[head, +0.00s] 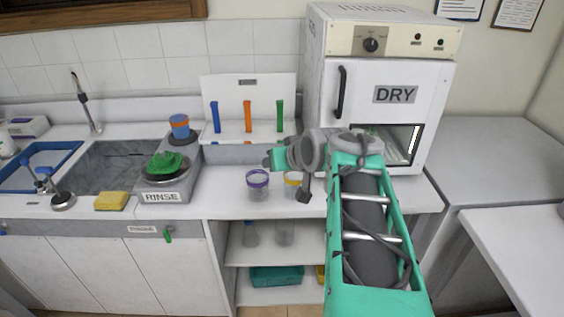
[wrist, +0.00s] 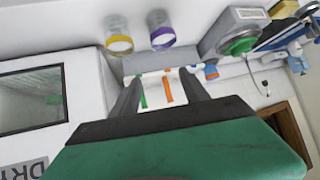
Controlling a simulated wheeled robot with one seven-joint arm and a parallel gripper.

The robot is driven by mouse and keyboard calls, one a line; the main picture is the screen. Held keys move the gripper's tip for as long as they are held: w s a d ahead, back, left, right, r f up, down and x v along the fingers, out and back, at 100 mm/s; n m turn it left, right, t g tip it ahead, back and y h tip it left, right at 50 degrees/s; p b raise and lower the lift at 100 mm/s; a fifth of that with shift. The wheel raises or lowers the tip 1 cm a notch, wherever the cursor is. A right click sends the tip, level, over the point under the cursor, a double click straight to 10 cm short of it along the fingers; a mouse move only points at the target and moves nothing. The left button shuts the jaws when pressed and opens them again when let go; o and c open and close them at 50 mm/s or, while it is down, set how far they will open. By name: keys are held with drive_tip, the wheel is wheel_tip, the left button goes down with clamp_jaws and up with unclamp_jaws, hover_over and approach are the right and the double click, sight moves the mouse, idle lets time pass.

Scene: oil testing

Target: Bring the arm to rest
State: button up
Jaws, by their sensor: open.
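My gripper (wrist: 160,78) shows in the wrist view with its two dark fingers apart and nothing between them. In the head view my arm reaches up from the lower right and bends left at the wrist, in front of the drying oven (head: 393,95) and above the counter (head: 217,195). The fingertips are hard to make out there. Beyond the fingers, the wrist view shows a white rack (wrist: 152,88) with coloured strips. The gripper looks clear of everything.
A purple-banded jar (head: 258,186) and a yellow-banded jar (head: 293,185) stand on the counter below the wrist. The rinse station (head: 163,190) with a green item, a yellow sponge (head: 112,201) and the sink (head: 110,165) are left. A grey bench (head: 490,165) at right is bare.

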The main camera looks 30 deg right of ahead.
drive_tip(key=s+a+f+n+g, duration=0.1)
drive_tip(key=s+a+f+g, duration=0.2)
drive_tip(key=s+a+f, duration=0.3)
drive_tip(key=s+a+f+n+g+y, duration=0.1)
drive_tip(key=s+a+f+n+g, duration=0.1)
drive_tip(key=s+a+f, duration=0.5)
drive_tip(key=a+g, duration=0.1)
drive_tip(key=a, duration=0.5)
drive_tip(key=shift+g+y, duration=0.3)
